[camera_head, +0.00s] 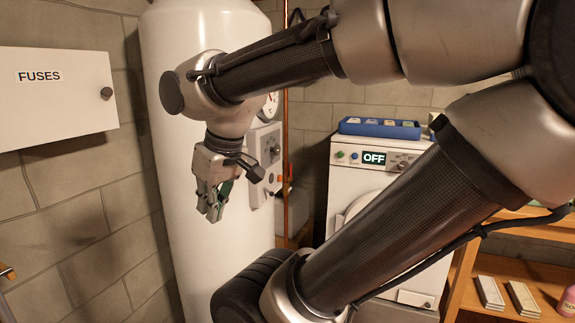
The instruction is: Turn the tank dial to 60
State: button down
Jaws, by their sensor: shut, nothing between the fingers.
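The white tank (185,160) stands upright left of centre. A grey control panel (254,145) is on its right side, with a knob (275,149) on it; this may be the tank dial, but its markings are too small to read. A round gauge (270,106) sits above the panel, partly hidden by my arm. My gripper (212,214) points down in front of the tank, left of the panel. It is shut and holds nothing. It appears apart from the knob.
A white machine (345,185) with an OFF display stands to the right, with a blue tray (379,128) on top. A FUSES box (60,95) is on the left wall. A copper pipe (285,130) runs beside the tank. Wooden shelves (540,265) are at the right.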

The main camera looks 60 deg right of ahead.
aim_at(276, 150)
jog(key=z, duration=1.35)
